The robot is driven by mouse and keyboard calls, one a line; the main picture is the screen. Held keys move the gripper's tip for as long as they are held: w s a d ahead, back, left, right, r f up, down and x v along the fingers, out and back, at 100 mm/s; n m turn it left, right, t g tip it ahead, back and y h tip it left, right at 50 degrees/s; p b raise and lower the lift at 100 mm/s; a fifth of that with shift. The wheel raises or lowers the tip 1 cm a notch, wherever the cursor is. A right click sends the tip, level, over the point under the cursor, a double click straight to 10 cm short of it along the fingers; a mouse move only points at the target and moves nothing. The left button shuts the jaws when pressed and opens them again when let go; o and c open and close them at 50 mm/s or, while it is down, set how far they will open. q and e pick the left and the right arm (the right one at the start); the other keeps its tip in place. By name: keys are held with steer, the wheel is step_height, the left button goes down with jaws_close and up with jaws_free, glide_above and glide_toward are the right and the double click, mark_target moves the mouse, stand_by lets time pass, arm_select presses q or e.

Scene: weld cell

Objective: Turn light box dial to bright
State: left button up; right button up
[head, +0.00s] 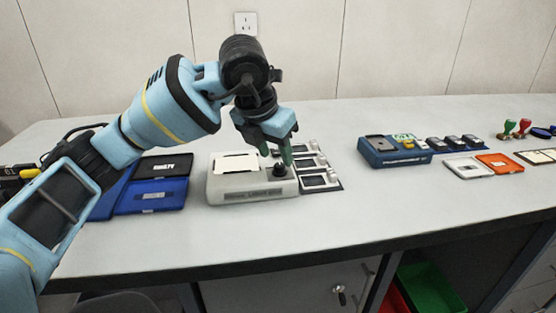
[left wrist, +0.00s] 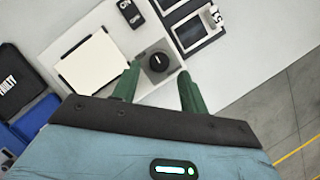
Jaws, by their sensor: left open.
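The light box (head: 232,191) is a pale grey box on the table with a white panel on its left part. Its black round dial (head: 279,169) is on the right part of the top. In the left wrist view the dial (left wrist: 158,61) shows a light pointer line, and the white panel (left wrist: 92,62) lies to its left. My left gripper (head: 276,159) is open, its green fingers pointing down over the dial. In the left wrist view its fingertips (left wrist: 158,70) stand on either side of the dial; contact cannot be told. My right gripper is not in view.
Small framed devices (head: 320,180) stand close right of the light box. Blue cases (head: 150,196) lie to its left. A blue tray unit (head: 385,156) and an orange case (head: 497,165) are farther right. The table front is clear.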

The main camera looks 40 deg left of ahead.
mark_target(280, 169)
arm_select(q)
steer(key=shift+x, duration=1.05)
steer(key=shift+w+f, duration=0.15)
steer(key=shift+f, duration=0.15)
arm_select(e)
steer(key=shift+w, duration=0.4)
arm_select(q)
steer(key=shift+c, duration=0.3)
jaws_close()
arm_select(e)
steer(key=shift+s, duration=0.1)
